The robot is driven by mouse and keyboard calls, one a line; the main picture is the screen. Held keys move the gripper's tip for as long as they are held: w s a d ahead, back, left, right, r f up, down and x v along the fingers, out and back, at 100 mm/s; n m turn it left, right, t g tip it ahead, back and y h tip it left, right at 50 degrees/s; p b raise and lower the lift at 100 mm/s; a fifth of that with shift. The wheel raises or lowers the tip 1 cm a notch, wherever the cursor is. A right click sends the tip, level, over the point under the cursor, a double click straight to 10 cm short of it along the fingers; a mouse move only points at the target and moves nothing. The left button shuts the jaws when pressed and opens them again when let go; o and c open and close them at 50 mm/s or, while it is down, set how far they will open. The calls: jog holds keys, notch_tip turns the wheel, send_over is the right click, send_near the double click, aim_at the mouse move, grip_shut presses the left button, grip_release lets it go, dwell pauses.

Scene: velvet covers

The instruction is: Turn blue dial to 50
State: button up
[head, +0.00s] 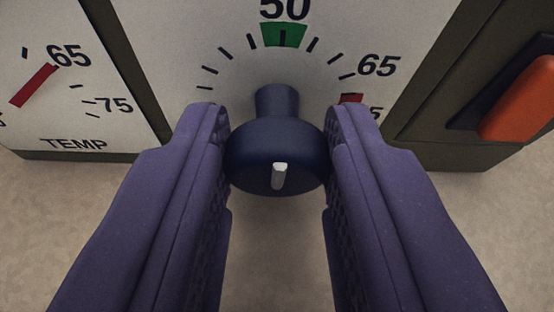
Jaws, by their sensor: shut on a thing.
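The blue dial (253,158) is a dark blue round knob on a short stem, in the middle of the head view. A short white mark (280,176) on its face stands nearly upright. Behind it is a white scale plate (215,30). A green block (284,36) lies under the number 50, straight above the dial, and a red block sits near the right end of the scale. My gripper (277,150) is shut on the dial, with one purple finger on its left side and one on its right. The fingers hide the lower parts of the scale.
A TEMP gauge (60,110) with a red needle near 65 is at the left. An orange rocker switch (522,100) in a dark housing is at the right. Below the panel is a plain beige surface (275,260), clear between the fingers.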

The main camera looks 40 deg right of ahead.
dwell(0.3)
jog(key=o, duration=1.1)
jog(key=shift+c, duration=0.2)
jog(key=p+v, duration=0.1)
jog(key=v, duration=0.7)
jog(key=shift+w+p, duration=0.1)
jog(key=shift+p, duration=0.3)
